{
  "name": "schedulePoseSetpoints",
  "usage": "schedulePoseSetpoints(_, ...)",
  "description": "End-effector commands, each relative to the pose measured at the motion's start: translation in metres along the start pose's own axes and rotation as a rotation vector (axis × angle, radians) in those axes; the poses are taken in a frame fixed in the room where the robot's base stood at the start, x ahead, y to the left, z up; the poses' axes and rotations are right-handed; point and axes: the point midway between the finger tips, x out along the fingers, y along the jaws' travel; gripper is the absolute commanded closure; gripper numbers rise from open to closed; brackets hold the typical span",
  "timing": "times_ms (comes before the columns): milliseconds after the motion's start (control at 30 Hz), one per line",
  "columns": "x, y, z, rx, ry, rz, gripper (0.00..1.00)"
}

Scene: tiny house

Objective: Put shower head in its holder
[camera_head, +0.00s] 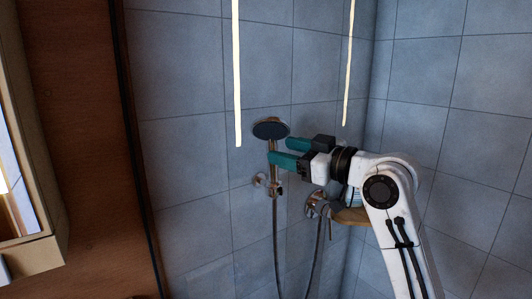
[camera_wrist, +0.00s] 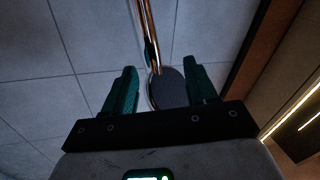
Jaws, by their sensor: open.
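The shower head (camera_head: 271,129), a dark round disc with a metallic rim, is upright near the tiled wall with its handle pointing down. The handle's lower end meets the wall holder (camera_head: 262,180); whether it is fully seated I cannot tell. My gripper (camera_head: 279,150) is open, with its teal fingers pointing left at the handle just below the disc. In the wrist view the shower head (camera_wrist: 168,90) shows as a dark oval between the open fingers of my gripper (camera_wrist: 159,66). Contact between fingers and handle is not clear.
The hose (camera_head: 276,245) hangs from the handle and loops toward a metal mixer valve (camera_head: 315,205). A wooden shelf (camera_head: 351,216) bears a bottle (camera_head: 352,198), partly hidden behind my arm. A wooden wall (camera_head: 85,140) stands at the left.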

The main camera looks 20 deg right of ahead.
Motion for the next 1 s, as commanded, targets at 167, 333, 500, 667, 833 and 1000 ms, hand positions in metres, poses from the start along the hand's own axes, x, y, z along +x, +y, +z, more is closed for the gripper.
schedulePoseSetpoints(167,0.012,0.003,-0.004,0.002,-0.001,-0.001,0.43)
schedulePoseSetpoints(333,0.037,0.009,-0.008,0.001,-0.002,-0.001,0.43)
schedulePoseSetpoints(500,0.053,0.008,-0.005,0.002,0.0,0.0,0.43)
schedulePoseSetpoints(667,0.055,0.008,-0.003,0.001,0.0,0.001,0.43)
schedulePoseSetpoints(833,0.055,0.008,-0.003,0.001,0.0,0.001,0.49)
schedulePoseSetpoints(1000,0.055,0.008,-0.003,0.001,0.0,0.001,0.65)
